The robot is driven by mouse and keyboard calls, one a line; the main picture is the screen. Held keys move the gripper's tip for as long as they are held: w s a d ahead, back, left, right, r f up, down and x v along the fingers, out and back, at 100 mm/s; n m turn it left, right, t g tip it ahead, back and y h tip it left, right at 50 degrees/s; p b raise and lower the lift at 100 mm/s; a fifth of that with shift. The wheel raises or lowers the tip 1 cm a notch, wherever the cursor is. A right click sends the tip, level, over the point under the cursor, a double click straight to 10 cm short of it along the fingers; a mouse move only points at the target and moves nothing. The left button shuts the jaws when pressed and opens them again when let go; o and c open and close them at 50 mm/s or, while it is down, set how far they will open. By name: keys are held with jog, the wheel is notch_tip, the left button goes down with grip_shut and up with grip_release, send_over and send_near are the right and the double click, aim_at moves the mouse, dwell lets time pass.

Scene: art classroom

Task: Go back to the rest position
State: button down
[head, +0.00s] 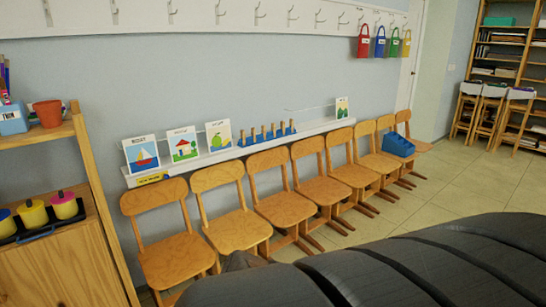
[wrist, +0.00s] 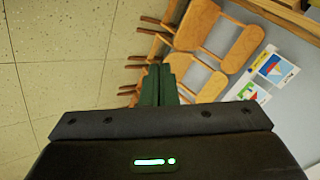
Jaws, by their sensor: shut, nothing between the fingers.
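My gripper (wrist: 158,86) shows in the wrist view, its two dark green fingers pressed together and empty. It is over the tiled floor beside the wooden chairs. In the head view my dark arm covers the lower right, and the gripper itself cannot be made out there.
A row of wooden chairs (head: 283,207) stands along the wall under a white ledge (head: 215,157) with picture cards and a pegged blue stand. A wooden shelf unit (head: 97,215) stands at left. Tiled floor (head: 455,180) is open at right.

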jog(key=shift+s+d+r+n+g+p, duration=0.25)
jog(key=shift+s+d+n+g+p, duration=0.1)
jog(key=shift+n+p, duration=0.1)
jog(key=shift+d, duration=0.1)
